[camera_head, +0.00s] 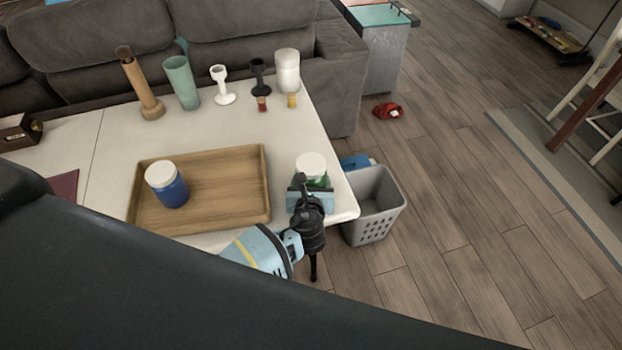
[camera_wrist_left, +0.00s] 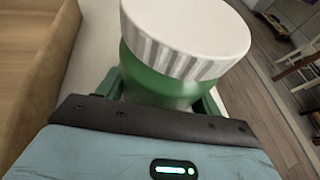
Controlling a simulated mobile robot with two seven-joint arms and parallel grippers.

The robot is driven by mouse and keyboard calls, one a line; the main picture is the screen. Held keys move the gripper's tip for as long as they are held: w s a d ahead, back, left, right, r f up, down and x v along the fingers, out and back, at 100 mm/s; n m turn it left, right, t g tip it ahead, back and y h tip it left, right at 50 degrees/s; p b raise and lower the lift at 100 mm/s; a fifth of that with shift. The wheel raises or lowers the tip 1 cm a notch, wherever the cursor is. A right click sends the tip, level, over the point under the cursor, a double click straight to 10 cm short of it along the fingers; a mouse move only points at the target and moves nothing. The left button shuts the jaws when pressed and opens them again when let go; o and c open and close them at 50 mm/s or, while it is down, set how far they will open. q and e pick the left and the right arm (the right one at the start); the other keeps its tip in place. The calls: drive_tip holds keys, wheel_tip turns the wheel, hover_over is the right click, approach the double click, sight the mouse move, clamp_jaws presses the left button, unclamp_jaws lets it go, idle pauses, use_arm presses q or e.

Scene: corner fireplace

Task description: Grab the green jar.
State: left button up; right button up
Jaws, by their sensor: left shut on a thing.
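The green jar (camera_head: 318,181) with a white lid stands near the right end of the white table, to the right of the wooden tray. In the left wrist view the jar (camera_wrist_left: 150,75) fills the upper middle, its ribbed white lid on top and green body below. My left gripper (camera_head: 312,188) is at the jar, shut on its body, with a finger on each side of it (camera_wrist_left: 165,92). The gripper hides the jar's lower part, so I cannot tell whether its base touches the table. My right gripper is not in view.
A wooden tray (camera_head: 237,215) holds a blue jar with a white lid (camera_head: 167,186). Cups, a candlestick and small bottles line the table's back edge. A grey basket (camera_head: 379,218) stands on the floor by the right edge. A grey sofa (camera_head: 235,55) is behind.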

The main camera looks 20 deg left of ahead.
sight(311, 164)
use_arm(q)
drive_tip(key=shift+r, duration=0.15)
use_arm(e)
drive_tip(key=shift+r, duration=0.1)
use_arm(q)
wheel_tip(311, 164, up, 8)
drive_tip(key=shift+w+r+p, duration=0.1)
drive_tip(key=shift+r+p, duration=0.05)
drive_tip(key=shift+p, duration=1)
drive_tip(key=shift+r, duration=0.75)
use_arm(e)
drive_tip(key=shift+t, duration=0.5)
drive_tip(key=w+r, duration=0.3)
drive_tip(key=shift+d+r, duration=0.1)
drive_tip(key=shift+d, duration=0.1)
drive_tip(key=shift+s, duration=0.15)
